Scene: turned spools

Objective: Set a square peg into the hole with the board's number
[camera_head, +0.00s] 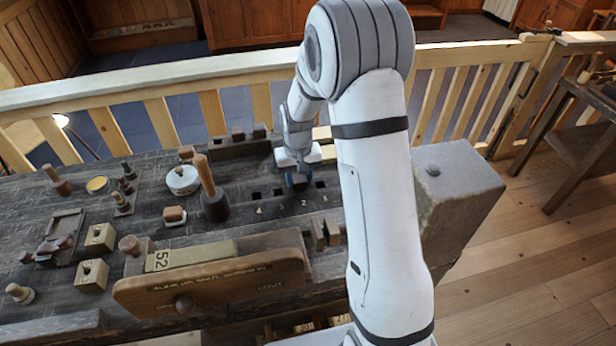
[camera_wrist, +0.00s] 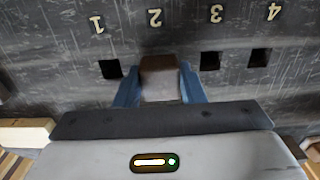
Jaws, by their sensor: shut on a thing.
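My gripper (camera_head: 296,181) is down at the row of numbered square holes in the dark bench top. In the wrist view its blue fingers (camera_wrist: 158,86) are shut on a brown square peg (camera_wrist: 161,76). The peg stands just below the painted 2 (camera_wrist: 154,18), in line with the row, and covers the hole there. I cannot tell whether its lower end is in the hole. The hole at 1 (camera_wrist: 110,69), the hole at 3 (camera_wrist: 210,61) and the hole at 4 (camera_wrist: 259,57) look empty. Which sign bears the board's number is unclear.
A pale block marked 52 (camera_head: 163,260) lies behind the brown vise jaw (camera_head: 215,285). A wooden mallet (camera_head: 214,203) and a white lidded pot (camera_head: 182,180) stand left of the holes. A dark rack (camera_head: 232,148) is behind, by the railing.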

